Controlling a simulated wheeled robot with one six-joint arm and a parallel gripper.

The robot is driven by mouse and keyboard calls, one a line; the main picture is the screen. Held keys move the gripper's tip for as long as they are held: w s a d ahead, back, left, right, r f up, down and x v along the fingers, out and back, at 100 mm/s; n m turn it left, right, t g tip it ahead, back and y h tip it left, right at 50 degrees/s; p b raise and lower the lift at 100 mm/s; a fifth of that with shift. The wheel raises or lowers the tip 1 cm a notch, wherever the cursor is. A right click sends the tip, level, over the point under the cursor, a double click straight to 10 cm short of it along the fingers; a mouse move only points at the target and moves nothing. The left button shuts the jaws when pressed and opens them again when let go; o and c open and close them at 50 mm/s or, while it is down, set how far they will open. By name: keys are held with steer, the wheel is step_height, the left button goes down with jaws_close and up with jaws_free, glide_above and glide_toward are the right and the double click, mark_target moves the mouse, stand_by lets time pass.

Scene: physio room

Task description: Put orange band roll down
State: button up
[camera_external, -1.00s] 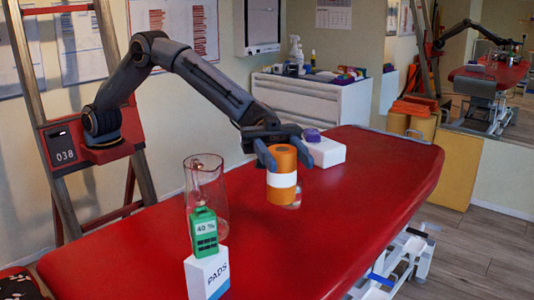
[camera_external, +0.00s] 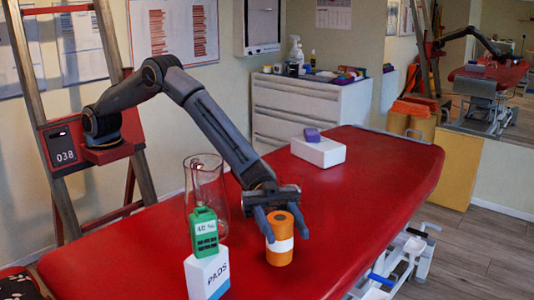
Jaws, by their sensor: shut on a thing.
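The orange band roll (camera_external: 280,256) has a white band around its middle and a dark hole in its top. It is upright, low over or on the red table (camera_external: 345,240); I cannot tell whether its bottom touches the surface. My gripper (camera_external: 284,228) is shut on the roll, with one finger on the left and one on the right of its upper part.
A clear glass jug (camera_external: 206,185) stands left of my gripper. In front of it is a white PADS box (camera_external: 208,275) with a green device (camera_external: 203,232) on top. A white box (camera_external: 318,151) bearing a purple item (camera_external: 312,134) lies farther back. The table's right half is mostly clear.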

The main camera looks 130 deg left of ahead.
mark_target(284, 241)
steer(key=shift+f, duration=1.55)
steer(key=shift+f, duration=0.15)
steer(key=o, duration=1.4)
steer(key=shift+f, duration=0.1)
